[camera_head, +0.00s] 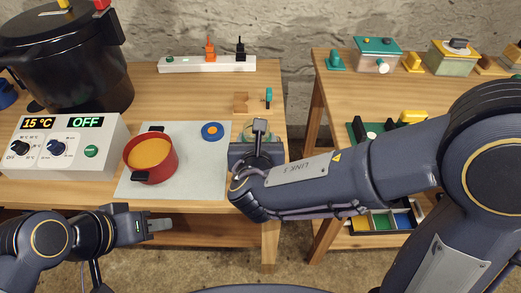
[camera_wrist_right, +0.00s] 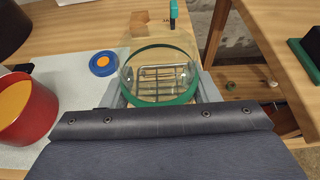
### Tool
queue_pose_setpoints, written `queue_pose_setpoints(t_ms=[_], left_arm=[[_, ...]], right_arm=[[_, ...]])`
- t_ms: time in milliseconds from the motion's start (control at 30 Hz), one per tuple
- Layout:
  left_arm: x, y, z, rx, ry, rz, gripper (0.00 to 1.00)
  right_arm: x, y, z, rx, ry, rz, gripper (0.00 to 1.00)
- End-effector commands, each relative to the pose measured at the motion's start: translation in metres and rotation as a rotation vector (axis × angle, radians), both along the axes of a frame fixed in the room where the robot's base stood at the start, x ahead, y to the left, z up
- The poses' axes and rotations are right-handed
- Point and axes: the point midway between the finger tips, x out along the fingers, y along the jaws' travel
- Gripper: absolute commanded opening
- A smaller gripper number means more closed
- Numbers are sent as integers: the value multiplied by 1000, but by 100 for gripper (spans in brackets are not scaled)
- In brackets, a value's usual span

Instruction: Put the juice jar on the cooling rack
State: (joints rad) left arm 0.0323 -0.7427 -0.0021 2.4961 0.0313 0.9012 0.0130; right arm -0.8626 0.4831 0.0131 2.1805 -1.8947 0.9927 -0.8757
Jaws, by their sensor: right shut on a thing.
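A clear glass jar with a green ring (camera_wrist_right: 165,97) is between the fingers of my right gripper (camera_wrist_right: 160,92), which is shut on it. No coloured juice shows in it, so I cannot tell whether it is the juice jar. Thin wire bars (camera_wrist_right: 160,78) show through the glass; they may be the cooling rack, but I cannot tell for sure. In the head view my right gripper (camera_head: 258,142) is over the right end of the table and hides most of the jar. My left gripper (camera_head: 158,226) is in front of the table's front edge, with no object seen in it; its opening is unclear.
A red pot with orange contents (camera_head: 150,157) and a blue disc with an orange centre (camera_head: 212,131) are on a grey mat (camera_head: 195,180). A control box (camera_head: 65,145) reads OFF. A black canner (camera_head: 65,65) stands behind. A second table (camera_head: 325,70) is across a gap.

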Motion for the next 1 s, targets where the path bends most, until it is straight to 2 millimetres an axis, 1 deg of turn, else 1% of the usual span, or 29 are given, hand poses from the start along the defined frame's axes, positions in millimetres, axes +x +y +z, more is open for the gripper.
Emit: queue_pose_setpoints(t_ms=[33, 100, 200, 367, 400, 500, 567, 667, 867, 1000], left_arm=[[0, 0, -5, 0, 0, 0, 36], [0, 0, -7, 0, 0, 0, 36], [0, 0, -8, 0, 0, 0, 36], [0, 0, -10, 0, 0, 0, 36], [0, 0, -11, 0, 0, 0, 36], [0, 0, -16, 0, 0, 0, 36], [0, 0, -17, 0, 0, 0, 36], [0, 0, -17, 0, 0, 0, 36], [0, 0, -17, 0, 0, 0, 36], [0, 0, -21, 0, 0, 0, 36]], right_arm=[[8, -2, -13, -5, 2, -3, 18], [16, -4, -22, -2, 1, -2, 18], [23, -6, -30, -1, 0, -2, 18], [31, -7, -39, -1, -1, -2, 18], [35, -8, -45, -1, 0, -3, 18], [34, -8, -62, -2, 2, 0, 18], [34, -7, -69, -2, 1, 1, 18], [34, -7, -73, 0, -2, 0, 18], [34, -7, -72, 1, -3, 0, 18], [34, -7, -76, 2, -2, -1, 18]])
